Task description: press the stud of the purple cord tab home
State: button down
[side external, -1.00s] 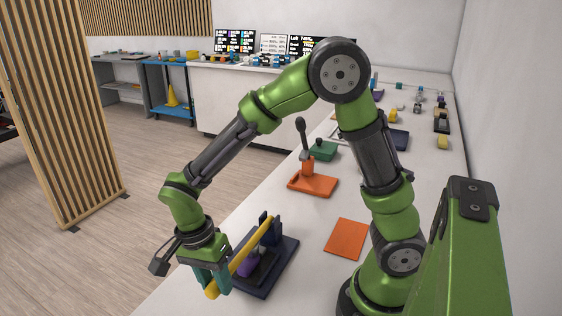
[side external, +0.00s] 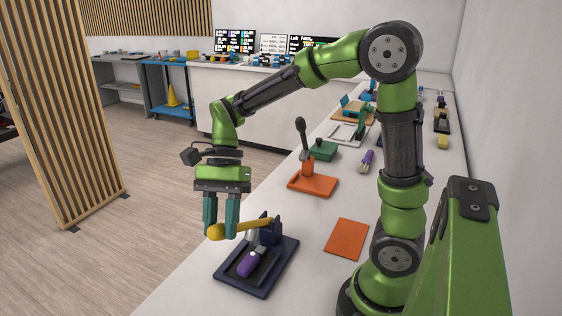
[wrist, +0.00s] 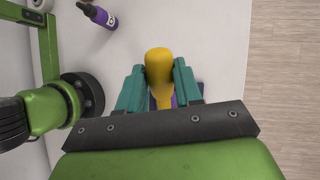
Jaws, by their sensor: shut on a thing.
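A dark navy press (side external: 285,268) stands near the front of the bench, with a yellow lever (side external: 255,225) hinged at its upright post. The purple cord tab (side external: 247,265) lies in the press's recess below the lever, with a small pale spot at its upper end; I cannot tell how deep the stud sits. The lever is nearly level. In the wrist view, the yellow lever end (wrist: 159,65) sits between my teal fingers and hides most of the press.
An orange stand with a dark-knobbed upright handle (side external: 312,182) stands behind the press. A flat orange square (side external: 347,238) lies to its right. A purple item (side external: 367,160) and a green block (side external: 323,151) are farther back. Bare white bench surrounds the press.

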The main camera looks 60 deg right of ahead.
jog(key=d+r+y, duration=0.3)
jog(key=d+r, duration=0.2)
jog(key=shift+w+d+r+y, duration=0.1)
jog(key=shift+w+d+y, duration=0.05)
jog(key=shift+d+y, duration=0.2)
jog(key=d+r+n+y, duration=0.1)
jog(key=d+r+y, duration=0.2)
jog(key=d, duration=0.6)
jog(key=shift+r+g+y, duration=0.4)
jog(key=shift+y, duration=0.75)
jog(key=c, duration=0.8)
grip_release()
jog(key=shift+o, duration=0.2)
